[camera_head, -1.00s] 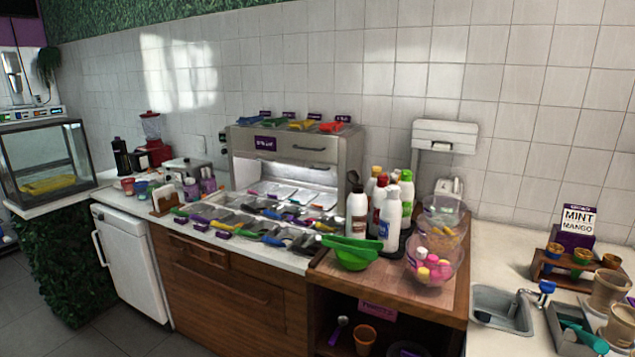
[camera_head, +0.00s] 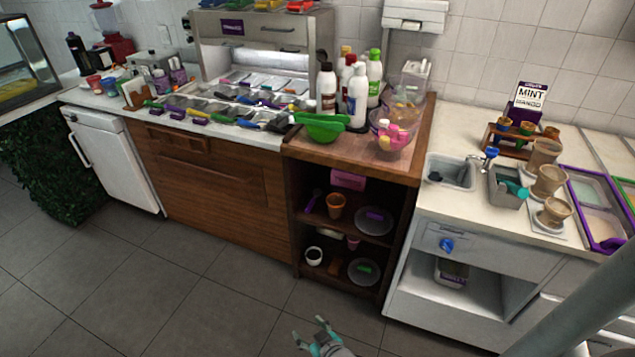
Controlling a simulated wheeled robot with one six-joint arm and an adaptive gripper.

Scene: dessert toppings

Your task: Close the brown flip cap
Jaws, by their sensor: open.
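Several sauce bottles stand together on the wooden counter in the middle. The left one is a bottle (camera_head: 327,92) with a dark brown cap (camera_head: 326,67). The cap is too small here to tell whether its lid is up or down. Beside it are a white bottle (camera_head: 357,98), a red-capped bottle and a green-capped bottle (camera_head: 375,75). My gripper (camera_head: 311,331) shows at the bottom edge, low in front of the cabinets. Its teal-tipped fingers are apart and empty, well away from the bottles.
A green bowl (camera_head: 322,131) stands in front of the bottles. A clear bowl (camera_head: 390,137) with pink and yellow items is to their right. Topping trays fill the counter at left. A sink (camera_head: 452,172) is at right. The floor (camera_head: 190,270) in front is clear.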

